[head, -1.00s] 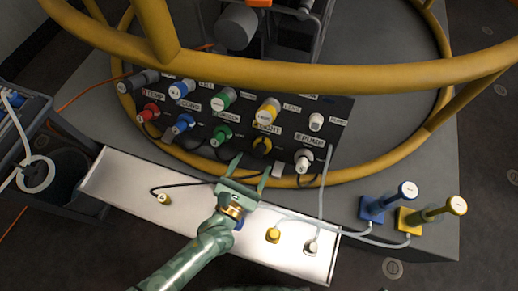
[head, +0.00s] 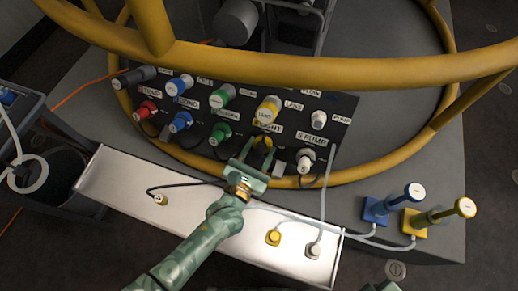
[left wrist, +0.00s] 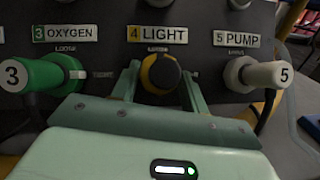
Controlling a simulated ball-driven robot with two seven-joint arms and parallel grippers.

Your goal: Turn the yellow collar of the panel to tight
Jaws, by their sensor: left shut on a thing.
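The black panel (head: 338,140) carries two rows of coloured connectors with labels. The yellow collar (head: 264,141) is in the lower row, under the LIGHT label; in the left wrist view the yellow collar (left wrist: 151,73) shows around a dark round centre. My left gripper (head: 260,152) is shut on it, one finger on each side; the fingers also flank it in the left wrist view (left wrist: 160,78). Small text above the collar is mostly hidden, so I cannot read its setting. My right gripper is not in view.
A green OXYGEN plug (left wrist: 38,75) and a white PUMP plug (left wrist: 268,75) stand close on either side. A yellow rail (head: 300,73) arches over the panel. A white tray (head: 120,190) with cables lies below.

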